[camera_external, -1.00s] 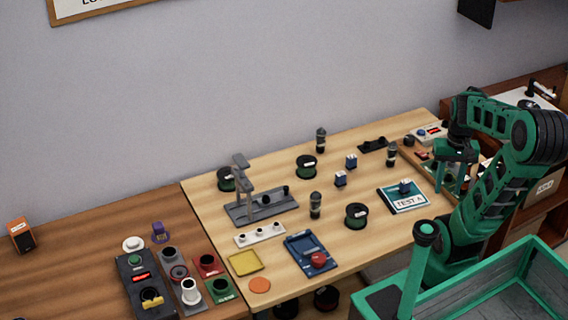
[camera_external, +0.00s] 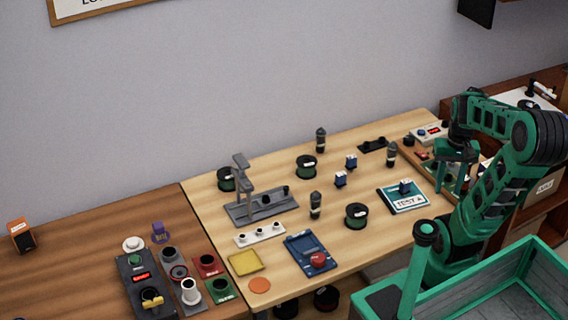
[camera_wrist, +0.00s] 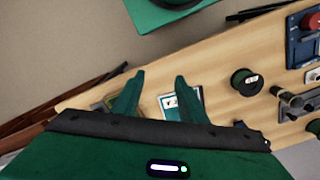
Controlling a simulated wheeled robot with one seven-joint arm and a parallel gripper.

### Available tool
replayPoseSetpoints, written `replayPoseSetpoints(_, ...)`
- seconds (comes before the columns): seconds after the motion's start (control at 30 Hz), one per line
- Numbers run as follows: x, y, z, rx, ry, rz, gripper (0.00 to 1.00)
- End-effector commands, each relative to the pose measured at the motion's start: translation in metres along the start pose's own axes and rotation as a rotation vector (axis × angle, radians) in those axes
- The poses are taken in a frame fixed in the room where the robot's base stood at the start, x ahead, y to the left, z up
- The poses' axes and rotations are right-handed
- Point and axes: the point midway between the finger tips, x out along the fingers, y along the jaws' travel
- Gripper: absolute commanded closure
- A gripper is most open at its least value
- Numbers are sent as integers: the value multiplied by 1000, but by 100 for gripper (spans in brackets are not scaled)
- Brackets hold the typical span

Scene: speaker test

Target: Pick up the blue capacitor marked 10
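Three small blue capacitors with white tops show in the external view: one (camera_external: 340,179) and another (camera_external: 351,161) on the bare mid-table, and a third (camera_external: 405,186) on the TEST A card (camera_external: 408,205). Their markings are too small to read, so I cannot tell which is marked 10. My gripper (camera_external: 451,180) hangs at the table's right end, to the right of the card and apart from all three. In the wrist view my gripper (camera_wrist: 160,78) is open with nothing between its fingers. The card (camera_wrist: 194,94) shows beyond the right finger, which partly hides it.
Dark green spools (camera_external: 357,216) and upright dark cylinders (camera_external: 315,205) stand around the capacitors. A grey stand (camera_external: 262,207) and a blue board with a red knob (camera_external: 305,250) are to the left. A wooden tray (camera_external: 410,154) of parts lies near my gripper. Bare wood separates these items.

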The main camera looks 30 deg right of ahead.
Motion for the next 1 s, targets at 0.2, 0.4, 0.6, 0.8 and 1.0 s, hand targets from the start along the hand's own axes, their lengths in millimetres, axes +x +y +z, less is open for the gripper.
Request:
replayPoseSetpoints(0.2, 0, 0, 0, 0, 0, 0, 53)
replayPoseSetpoints(0.4, -4, 4, 8, 2, 9, -7, 53)
replayPoseSetpoints(0.6, 6, -13, -15, 58, 0, -35, 53)
replayPoseSetpoints(0.8, 30, -52, -56, 177, -36, -126, 53)
replayPoseSetpoints(1.0, 57, -94, -91, 323, -105, -257, 53)
